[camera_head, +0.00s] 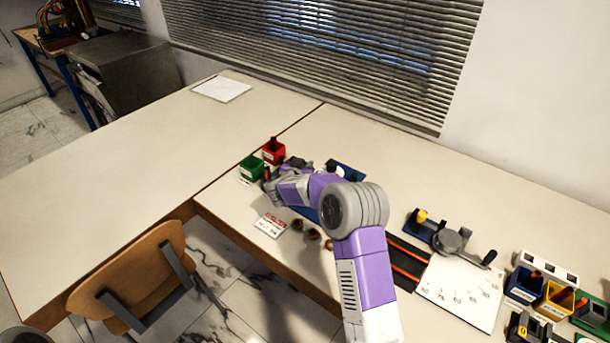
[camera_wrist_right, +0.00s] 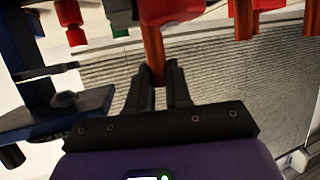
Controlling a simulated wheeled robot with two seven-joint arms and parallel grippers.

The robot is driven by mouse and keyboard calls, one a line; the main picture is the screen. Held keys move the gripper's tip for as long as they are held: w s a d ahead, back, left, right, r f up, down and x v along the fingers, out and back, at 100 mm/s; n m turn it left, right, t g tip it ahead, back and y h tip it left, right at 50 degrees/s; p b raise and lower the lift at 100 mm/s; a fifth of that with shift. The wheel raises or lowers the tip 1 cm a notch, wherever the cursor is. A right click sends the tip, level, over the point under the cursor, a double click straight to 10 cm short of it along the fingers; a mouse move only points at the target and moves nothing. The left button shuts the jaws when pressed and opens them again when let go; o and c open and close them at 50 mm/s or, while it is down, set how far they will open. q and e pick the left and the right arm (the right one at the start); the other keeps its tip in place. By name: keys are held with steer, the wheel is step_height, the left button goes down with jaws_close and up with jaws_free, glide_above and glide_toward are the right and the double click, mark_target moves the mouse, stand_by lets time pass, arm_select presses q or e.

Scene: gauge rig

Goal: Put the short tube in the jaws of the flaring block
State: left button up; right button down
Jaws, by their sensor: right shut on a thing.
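My right gripper (camera_wrist_right: 160,82) is shut on a copper-coloured tube (camera_wrist_right: 154,48), which stands out past the fingertips in the right wrist view. In the head view my right gripper (camera_head: 270,186) is low over the table, close to the green and red bins; the tube is too small there to make out clearly. A dark blue fixture (camera_wrist_right: 62,112) with bars and a red knob is beside the fingers in the wrist view, apart from the tube. I cannot tell if it is the flaring block. Blue parts behind my right arm are mostly hidden.
A green bin (camera_head: 252,168) and a red bin (camera_head: 273,152) stand beside the gripper. A white card (camera_head: 271,225) and small brown fittings (camera_head: 313,234) lie near the front edge. A lever bender (camera_head: 452,240) and more bins (camera_head: 556,300) are at right. The left table is mostly clear.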

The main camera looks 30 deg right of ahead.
step_height(320, 180, down, 2)
steer(key=shift+f+b, duration=0.25)
steer(key=shift+b, duration=0.05)
steer(key=shift+r, duration=0.15)
steer(key=shift+f, duration=0.2)
steer(key=c, duration=1)
jaws_free()
steer(key=shift+c, duration=0.2)
